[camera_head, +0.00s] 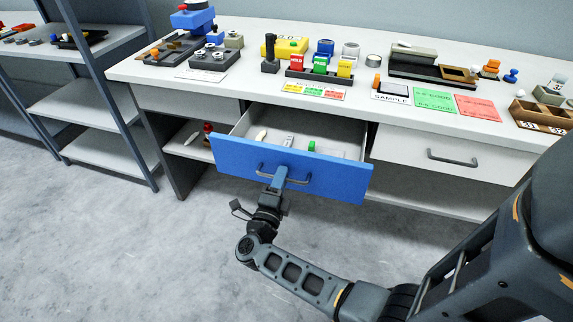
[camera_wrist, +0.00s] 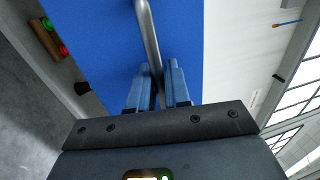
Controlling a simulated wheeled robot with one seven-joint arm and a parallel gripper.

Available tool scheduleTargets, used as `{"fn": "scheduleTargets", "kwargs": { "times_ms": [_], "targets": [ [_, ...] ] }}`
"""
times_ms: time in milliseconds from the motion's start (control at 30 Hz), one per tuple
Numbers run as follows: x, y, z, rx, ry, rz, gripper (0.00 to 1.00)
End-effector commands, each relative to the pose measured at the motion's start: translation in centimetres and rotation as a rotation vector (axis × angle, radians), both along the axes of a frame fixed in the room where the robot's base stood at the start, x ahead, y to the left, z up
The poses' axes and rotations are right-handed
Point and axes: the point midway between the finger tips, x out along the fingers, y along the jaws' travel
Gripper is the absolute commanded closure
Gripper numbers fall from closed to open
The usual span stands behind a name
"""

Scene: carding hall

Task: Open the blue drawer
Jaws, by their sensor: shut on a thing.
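The blue drawer (camera_head: 330,178) stands pulled out of the white workbench, its inside showing from above. A few small items lie in it, among them a green one (camera_head: 311,146) and a pale one (camera_head: 261,135). The grey bar handle (camera_head: 297,180) crosses its front.
The bench top (camera_head: 230,90) holds trays, coloured blocks and sample cards. A closed white drawer (camera_head: 450,155) is at the right. A grey shelf rack (camera_head: 105,105) stands at the left. The floor in front (camera_head: 120,240) is clear.

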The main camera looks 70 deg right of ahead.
Motion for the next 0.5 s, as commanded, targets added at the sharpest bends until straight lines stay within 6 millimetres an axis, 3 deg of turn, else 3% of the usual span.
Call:
{"fn": "scheduleTargets", "kwargs": {
  "times_ms": [200,500],
  "targets": [
    [-0.2,2.6,-0.1,0.003,0.003,0.002,1.00],
    [-0.3,3.5,-0.1,0.002,0.002,-0.001,1.00]
  ]
}}
